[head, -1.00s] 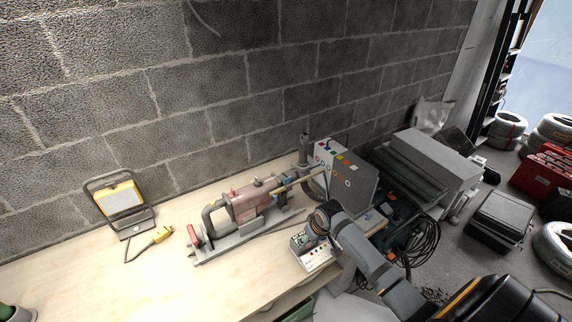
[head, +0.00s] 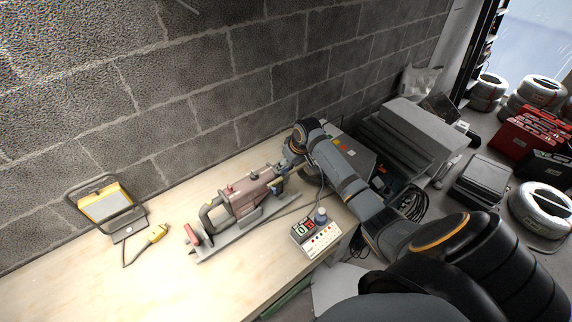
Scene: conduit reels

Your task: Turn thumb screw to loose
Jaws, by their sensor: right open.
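A pinkish clamp-like machine (head: 243,196) with a grey handle lies on a long grey base plate (head: 225,243) on the workbench. A red part (head: 194,235) stands at its left end. The thumb screw is too small for me to make out for certain; small knobs show along the machine's top. My right gripper (head: 284,168) is open at the machine's right end, close above it. I cannot tell whether it touches the machine, and my wrist hides part of that end. My left gripper is not in view.
A yellow work lamp (head: 104,203) and a yellow plug (head: 157,233) are at the left. A grey control box (head: 352,154) is partly behind my arm. The bench's front left is clear.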

